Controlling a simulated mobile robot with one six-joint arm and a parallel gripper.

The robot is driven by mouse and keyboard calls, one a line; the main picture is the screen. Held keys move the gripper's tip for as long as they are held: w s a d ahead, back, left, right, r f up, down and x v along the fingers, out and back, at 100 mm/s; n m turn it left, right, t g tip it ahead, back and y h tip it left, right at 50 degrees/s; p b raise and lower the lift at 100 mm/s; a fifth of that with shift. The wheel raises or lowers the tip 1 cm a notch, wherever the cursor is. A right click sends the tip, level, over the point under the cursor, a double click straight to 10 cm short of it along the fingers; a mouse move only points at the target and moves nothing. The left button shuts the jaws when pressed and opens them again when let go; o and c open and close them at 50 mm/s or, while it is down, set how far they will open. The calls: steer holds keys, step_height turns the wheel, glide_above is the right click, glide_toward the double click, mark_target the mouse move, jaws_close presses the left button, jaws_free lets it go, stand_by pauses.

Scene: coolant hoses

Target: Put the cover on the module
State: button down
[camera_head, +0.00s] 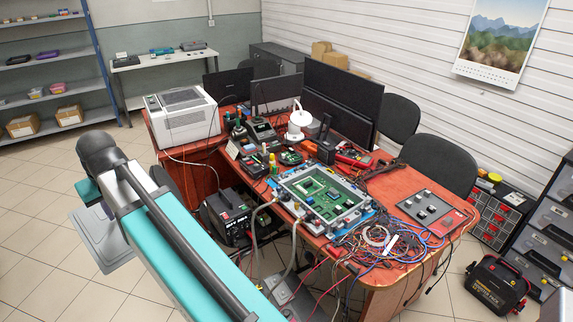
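The module (346,218) appears to be the grey-framed unit with green circuit boards inside, on the red-brown table. Its top is open and the boards show. Grey hoses (294,245) run from its near side down past the table edge. I cannot pick out the cover with certainty. A flat dark grey plate (408,205) with several small dark pieces on it lies to the right of the module, apart from it. My teal and white arm crosses the lower left, and its end does not show clearly, so I cannot see my gripper.
Tangled red, blue and black cables (385,243) lie between the module and the plate and hang over the table edge. A white boxy device (183,117), monitors (342,101) and small tools crowd the back. Chairs (440,162) stand behind. Floor at left is mostly clear.

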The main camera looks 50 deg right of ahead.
stand_by(0.4)
steer(key=shift+w+d, duration=0.15)
steer(key=shift+d, duration=0.15)
steer(key=s+d+f+m+p, duration=0.1)
steer(key=d+f, duration=0.2)
steer(key=d, duration=1.5)
steer(key=d+f, duration=0.3)
steer(key=d, duration=1.6)
steer(key=s+d+f, duration=0.2)
steer(key=s+d, duration=0.5)
steer(key=d, duration=0.3)
steer(key=s+d+f+m+p, duration=0.1)
steer(key=s+d+f, duration=0.1)
steer(key=s+d, duration=0.5)
steer(key=s+d+f+h, duration=0.1)
steer(key=s+d+f, duration=0.2)
steer(key=s+d, duration=0.4)
steer(key=d, duration=0.7)
steer(key=shift+s+d, duration=0.15)
steer(key=shift+d, duration=0.1)
steer(key=shift+f, duration=0.2)
steer(key=shift+f+b, duration=0.85)
steer(key=shift+f, duration=1.15)
